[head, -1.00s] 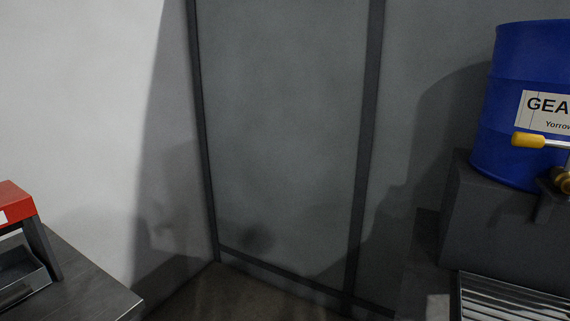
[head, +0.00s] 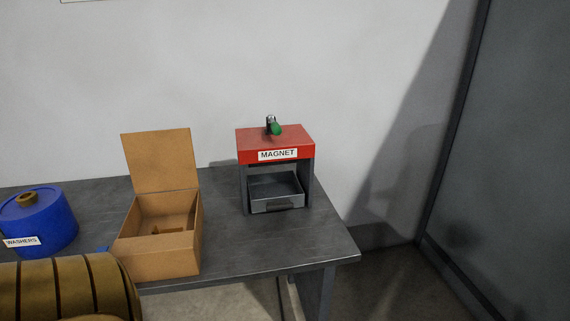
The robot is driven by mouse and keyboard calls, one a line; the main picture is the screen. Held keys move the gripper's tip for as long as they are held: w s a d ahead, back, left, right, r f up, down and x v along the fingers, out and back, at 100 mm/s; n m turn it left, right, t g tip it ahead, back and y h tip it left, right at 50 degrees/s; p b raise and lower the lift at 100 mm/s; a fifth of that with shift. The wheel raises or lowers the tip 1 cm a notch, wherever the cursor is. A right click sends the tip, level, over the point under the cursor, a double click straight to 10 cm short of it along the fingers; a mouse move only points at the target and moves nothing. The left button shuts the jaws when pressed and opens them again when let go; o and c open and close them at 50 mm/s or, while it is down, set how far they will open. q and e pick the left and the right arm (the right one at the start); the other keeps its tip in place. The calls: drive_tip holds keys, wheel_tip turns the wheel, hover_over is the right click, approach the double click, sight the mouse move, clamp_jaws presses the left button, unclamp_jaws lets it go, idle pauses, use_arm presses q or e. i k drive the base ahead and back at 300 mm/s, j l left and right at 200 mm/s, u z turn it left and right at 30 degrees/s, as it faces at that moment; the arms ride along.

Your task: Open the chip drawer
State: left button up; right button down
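Nothing marked as a chip drawer shows in the head view. A red-topped stand labelled MAGNET (head: 275,143) stands near the right end of the grey table. A shallow grey metal tray (head: 276,207) sits under its red top, between its dark legs, and is open at the top. I cannot tell whether this tray is the chip drawer. Neither of my grippers is in view.
An open cardboard box (head: 158,262) and a blue tub labelled WASHERS (head: 40,222) stand on the grey table (head: 260,253). Floor right of the table looks clear, up to a grey panel (head: 520,170).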

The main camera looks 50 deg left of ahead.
sight(281, 190)
drive_tip(key=u, duration=1.55)
drive_tip(key=k+u, duration=0.35)
drive_tip(key=u, duration=0.15)
drive_tip(key=k+j+u, duration=0.2)
drive_tip(key=u, duration=0.25)
drive_tip(key=i+l+u, duration=0.3)
drive_tip(key=l, duration=0.35)
drive_tip(key=l+u, duration=0.3)
drive_tip(key=l, duration=0.35)
drive_tip(key=i+l+u, duration=0.1)
drive_tip(key=l+u, duration=0.15)
drive_tip(key=l, duration=0.45)
